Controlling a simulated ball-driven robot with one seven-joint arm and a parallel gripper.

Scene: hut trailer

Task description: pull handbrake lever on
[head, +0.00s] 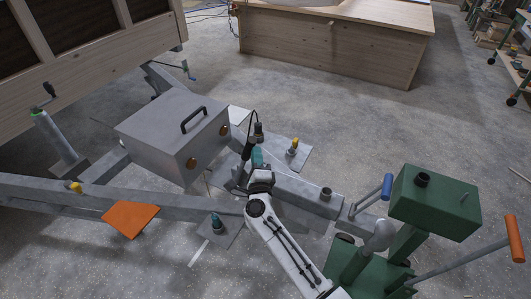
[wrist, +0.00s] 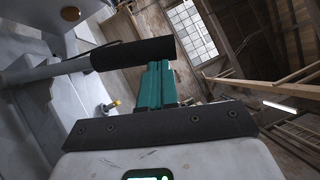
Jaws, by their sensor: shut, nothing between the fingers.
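The handbrake lever (wrist: 132,54) shows in the wrist view as a black cylindrical grip on a grey rod coming from the left. The grip lies across the picture at the tips of my gripper (wrist: 157,66). My gripper's teal fingers are closed together, with nothing between them. I cannot tell whether they touch the grip. In the head view my gripper (head: 257,152) is over the trailer drawbar, right of the grey box. The black lever grip (head: 247,150) stands close to its left side, partly hidden by my wrist.
A grey metal box (head: 165,130) with a black handle sits on the trailer frame at the left. An orange plate (head: 130,218) lies on the near beam. A green box on a stand (head: 435,197) is at the right.

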